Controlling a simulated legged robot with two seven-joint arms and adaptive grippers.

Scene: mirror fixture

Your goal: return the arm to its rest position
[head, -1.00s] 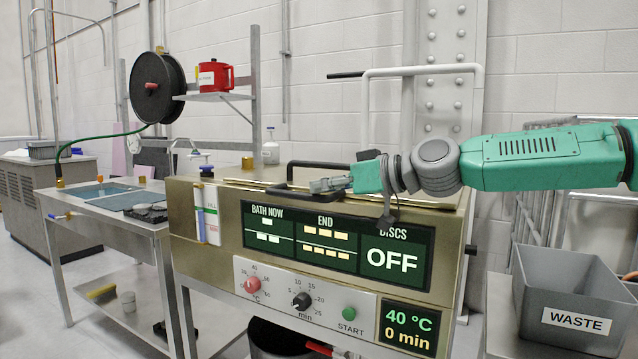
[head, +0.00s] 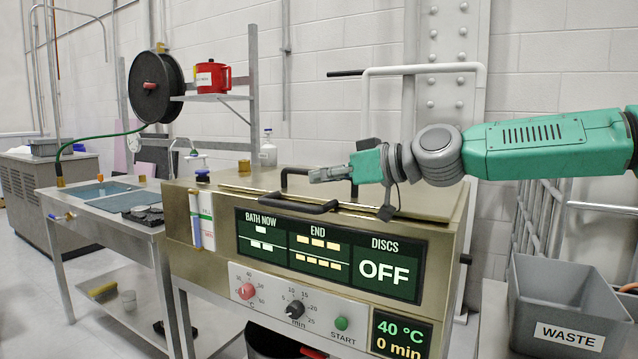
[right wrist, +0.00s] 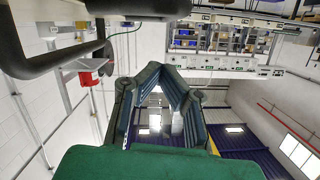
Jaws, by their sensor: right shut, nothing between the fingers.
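My right arm is green and grey and comes in from the right in the head view. Its right gripper (head: 314,176) is shut and empty, pointing left above the brass-coloured bath machine (head: 215,255). In the head view it overlaps the area just above the black lid handle (head: 300,206); I cannot tell the exact gap. The right wrist view shows its dark green finger links (right wrist: 160,95) converging, with nothing between them. My left gripper is not in view.
A grey WASTE bin (head: 568,290) stands at the right. A white pipe frame (head: 425,69) rises behind the arm. A red jug (head: 213,77) sits on a shelf, next to a black reel (head: 157,87). A steel sink bench (head: 120,212) stands left. The display reads DISCS OFF.

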